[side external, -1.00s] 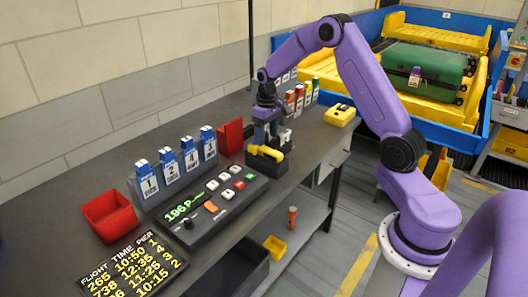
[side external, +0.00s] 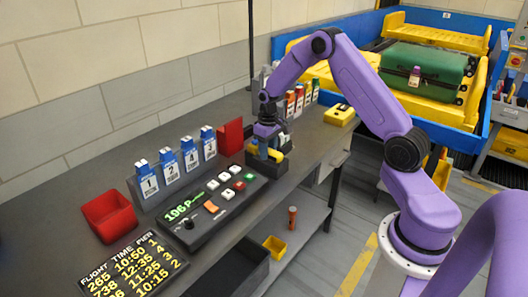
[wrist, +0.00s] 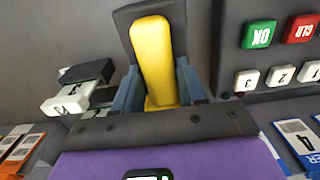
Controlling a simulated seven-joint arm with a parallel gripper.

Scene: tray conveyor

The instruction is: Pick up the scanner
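The yellow scanner (side external: 274,154) sits in its dark cradle on the grey counter, just right of the keypad console. In the wrist view the scanner (wrist: 153,60) lies lengthwise between my two blue-grey fingers. My gripper (side external: 264,152) is lowered over it, pointing down. It also shows in the wrist view (wrist: 158,82), one finger on each side of the scanner's near end. Whether the fingers press on it or leave a small gap cannot be told. The scanner has not visibly left the cradle (wrist: 126,17). My gripper partly hides it in the side view.
The keypad console (side external: 205,208) lies close beside the cradle. A black-and-white object (wrist: 75,95) stands on the other side. A red holder (side external: 231,136) and blue numbered tags (side external: 168,170) stand behind. A yellow device (side external: 340,115) lies farther right, with bare counter between.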

